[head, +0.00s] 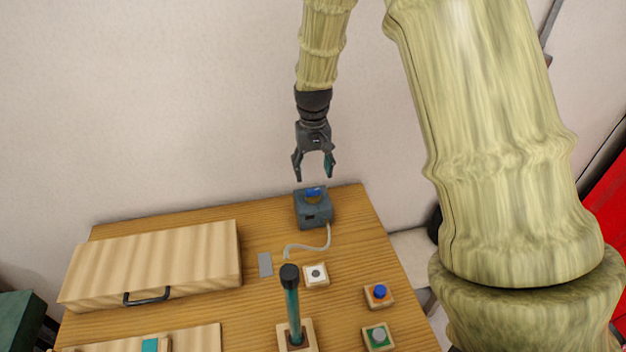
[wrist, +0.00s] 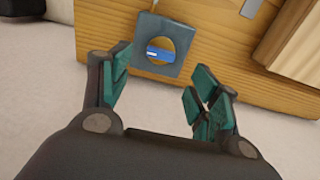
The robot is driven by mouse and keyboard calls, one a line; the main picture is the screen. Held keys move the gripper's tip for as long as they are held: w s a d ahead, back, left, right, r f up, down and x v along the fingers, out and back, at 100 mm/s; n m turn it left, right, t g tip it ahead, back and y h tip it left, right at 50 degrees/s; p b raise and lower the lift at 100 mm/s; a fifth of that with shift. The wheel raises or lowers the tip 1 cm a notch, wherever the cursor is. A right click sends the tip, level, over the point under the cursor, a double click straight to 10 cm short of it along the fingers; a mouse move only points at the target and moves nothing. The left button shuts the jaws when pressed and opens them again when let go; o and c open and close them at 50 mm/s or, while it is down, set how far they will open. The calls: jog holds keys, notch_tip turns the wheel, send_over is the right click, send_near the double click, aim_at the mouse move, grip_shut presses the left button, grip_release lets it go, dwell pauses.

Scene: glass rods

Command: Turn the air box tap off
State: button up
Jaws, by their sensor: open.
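The air box (head: 314,212) is a dark grey-blue block at the back right corner of the wooden table. Its tap (head: 313,192) is a blue bar on a yellowish round base on top. In the wrist view the tap (wrist: 160,54) lies inside the ring-like top of the air box (wrist: 140,58), beyond the fingertips. My gripper (head: 314,178) is open and empty, pointing down just above the tap, apart from it. It also shows in the wrist view (wrist: 155,75), with teal finger pads spread to either side of the tap.
A pale hose (head: 318,247) runs from the air box to the front. A wooden case (head: 155,262) lies at left. A dark-topped teal rod (head: 291,300) stands upright in front. Small blocks with a white (head: 316,274), blue (head: 379,292) and green top (head: 378,336) are at right. A wall is behind.

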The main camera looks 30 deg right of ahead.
jog(key=shift+r, duration=2.35)
